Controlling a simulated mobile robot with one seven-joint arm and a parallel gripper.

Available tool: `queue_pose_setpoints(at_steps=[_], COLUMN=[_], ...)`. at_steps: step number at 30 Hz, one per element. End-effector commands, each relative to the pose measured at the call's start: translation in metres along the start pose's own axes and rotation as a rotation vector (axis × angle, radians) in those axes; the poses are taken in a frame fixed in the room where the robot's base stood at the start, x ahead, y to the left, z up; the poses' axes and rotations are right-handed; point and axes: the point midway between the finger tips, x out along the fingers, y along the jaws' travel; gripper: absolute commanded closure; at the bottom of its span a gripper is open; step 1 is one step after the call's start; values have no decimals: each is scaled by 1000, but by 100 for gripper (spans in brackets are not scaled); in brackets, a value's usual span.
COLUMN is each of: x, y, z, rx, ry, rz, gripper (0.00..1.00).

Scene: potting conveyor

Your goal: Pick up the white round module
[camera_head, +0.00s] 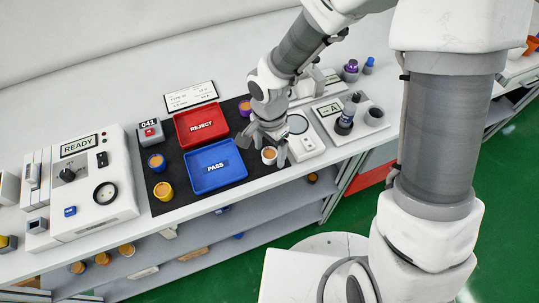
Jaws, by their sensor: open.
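A white round module (269,155) with a tan top stands upright on the black mat, just right of the blue PASS tray. My gripper (268,148) points down over it, with one finger to the right of the module and the other to its left. The gripper is open. Part of the module is hidden by the gripper, and I cannot tell whether the fingers touch it.
The blue PASS tray (233,179) and the red REJECT tray (221,134) lie left of my gripper. Yellow (163,191) and blue (157,162) modules stand further left. A white device with a round plate (304,143) is close on the right.

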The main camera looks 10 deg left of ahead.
Motion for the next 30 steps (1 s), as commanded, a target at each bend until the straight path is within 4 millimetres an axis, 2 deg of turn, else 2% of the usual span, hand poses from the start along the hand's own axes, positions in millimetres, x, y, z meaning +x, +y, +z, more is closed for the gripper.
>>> queue_pose_setpoints(at_steps=[6, 20, 30], x=[0, 0, -2], y=[0, 0, 0], z=[0, 0, 0], rx=[-1, -1, -1], ry=[1, 1, 1], rz=[0, 0, -1], gripper=[18, 100, 100])
